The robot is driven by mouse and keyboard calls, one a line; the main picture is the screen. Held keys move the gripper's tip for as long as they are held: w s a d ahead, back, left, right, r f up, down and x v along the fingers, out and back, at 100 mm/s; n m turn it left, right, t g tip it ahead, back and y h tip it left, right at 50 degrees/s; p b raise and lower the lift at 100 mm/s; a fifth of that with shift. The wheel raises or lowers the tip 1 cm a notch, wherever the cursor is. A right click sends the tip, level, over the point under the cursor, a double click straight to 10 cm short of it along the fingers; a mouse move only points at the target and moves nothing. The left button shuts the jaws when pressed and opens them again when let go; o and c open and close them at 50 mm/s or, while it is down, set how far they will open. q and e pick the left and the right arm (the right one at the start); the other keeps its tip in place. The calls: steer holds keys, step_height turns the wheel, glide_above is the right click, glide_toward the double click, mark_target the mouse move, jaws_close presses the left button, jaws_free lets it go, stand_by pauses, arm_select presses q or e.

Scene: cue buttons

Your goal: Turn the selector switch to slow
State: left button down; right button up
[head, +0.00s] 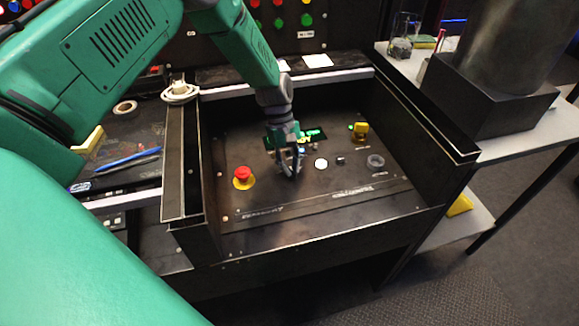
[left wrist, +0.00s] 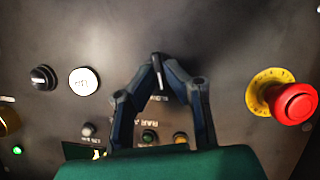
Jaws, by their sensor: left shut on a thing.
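My left gripper (head: 290,174) reaches down to the black control panel (head: 300,190). In the left wrist view its two fingers (left wrist: 157,62) close on the small black lever of the selector switch (left wrist: 156,74). Part of the switch is hidden by the fingers. Small lettering lies beside it, too blurred to read surely, so I cannot tell which position the lever points to. In the head view the switch is hidden behind the gripper. My right gripper is in neither view.
A red mushroom button (head: 242,174) on a yellow base sits left of the gripper. A white round button (head: 321,164), a black knob (head: 340,160), a dark ring (head: 375,162) and a yellow piece (head: 360,130) are to the right. Raised walls (head: 425,115) flank the panel.

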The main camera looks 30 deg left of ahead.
arm_select(q)
steer(key=shift+s+d+f+m+g, duration=0.1)
steer(key=shift+d+m+g, duration=0.1)
steer(key=shift+m, duration=0.4)
steer(key=shift+d+m+g, duration=0.15)
steer(key=shift+m+g, duration=0.05)
steer(key=shift+m, duration=0.4)
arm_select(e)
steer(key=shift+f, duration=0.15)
arm_select(q)
steer(key=shift+s+y, duration=0.1)
steer(key=shift+y, duration=0.2)
steer(key=c, duration=1.7)
jaws_free()
steer(key=shift+d, duration=0.1)
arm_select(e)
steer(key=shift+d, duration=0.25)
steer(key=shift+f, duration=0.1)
arm_select(q)
steer(key=shift+w+r, duration=0.2)
steer(key=shift+r, duration=0.05)
steer(key=v, duration=1.1)
steer(key=shift+w+r, duration=0.2)
steer(key=shift+r, duration=0.05)
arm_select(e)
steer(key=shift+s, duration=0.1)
